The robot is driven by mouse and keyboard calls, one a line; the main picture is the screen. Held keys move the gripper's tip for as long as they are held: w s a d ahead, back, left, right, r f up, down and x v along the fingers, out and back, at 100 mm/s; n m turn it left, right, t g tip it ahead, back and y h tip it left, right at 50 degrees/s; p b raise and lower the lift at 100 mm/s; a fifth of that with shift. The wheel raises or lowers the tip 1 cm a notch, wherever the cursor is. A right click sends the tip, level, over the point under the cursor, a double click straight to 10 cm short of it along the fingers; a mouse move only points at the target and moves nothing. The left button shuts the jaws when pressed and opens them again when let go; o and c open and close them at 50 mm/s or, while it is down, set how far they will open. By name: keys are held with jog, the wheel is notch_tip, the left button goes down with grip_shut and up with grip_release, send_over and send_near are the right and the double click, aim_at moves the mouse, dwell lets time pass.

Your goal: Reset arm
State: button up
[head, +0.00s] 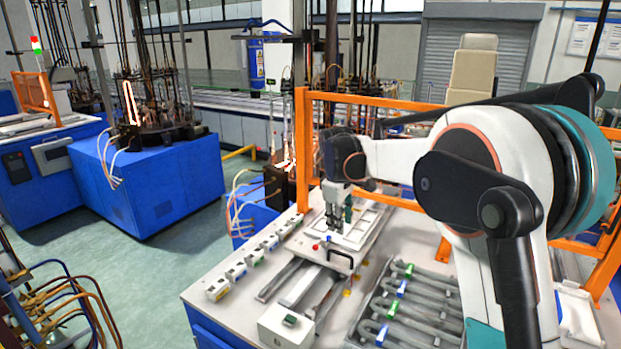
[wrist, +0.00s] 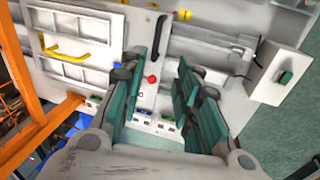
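My gripper (head: 338,216) hangs at the end of my arm, pointing down above the far part of the white workbench (head: 215,282). In the wrist view my gripper (wrist: 168,65) has its green-padded fingers apart, with nothing between them. Below it are the bench top and a red button (wrist: 151,79). My white and teal arm reaches in from the right in the head view. The height of the fingertips above the bench is hard to tell.
A white framed plate (wrist: 75,45) with a yellow handle lies beneath. A black handle (head: 341,262) stands up near my gripper. Orange guard rails (head: 385,104) run behind. Open floor (head: 150,265) is left.

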jog(key=s+d+r+m+t+b, duration=0.1)
jog(key=s+d+m+b, duration=0.2)
jog(key=s, duration=0.7)
jog(key=s+d+r+m+t+b, duration=0.1)
jog(key=s+d+r+m+b, duration=0.15)
jog(key=s, duration=0.75)
jog(key=s+d+f+m+t+b, duration=0.1)
jog(key=s+f+m+b, duration=0.1)
jog(key=s+f, duration=0.5)
jog(key=s+d+f+m+t+y+b, duration=0.1)
jog(key=s+f+b, duration=0.4)
jog(key=s, duration=0.8)
jog(key=shift+d+f+m+t, duration=0.15)
jog(key=shift+f+m+t, duration=0.35)
jog(key=shift+f+m, duration=0.55)
jog(key=shift+r, duration=0.15)
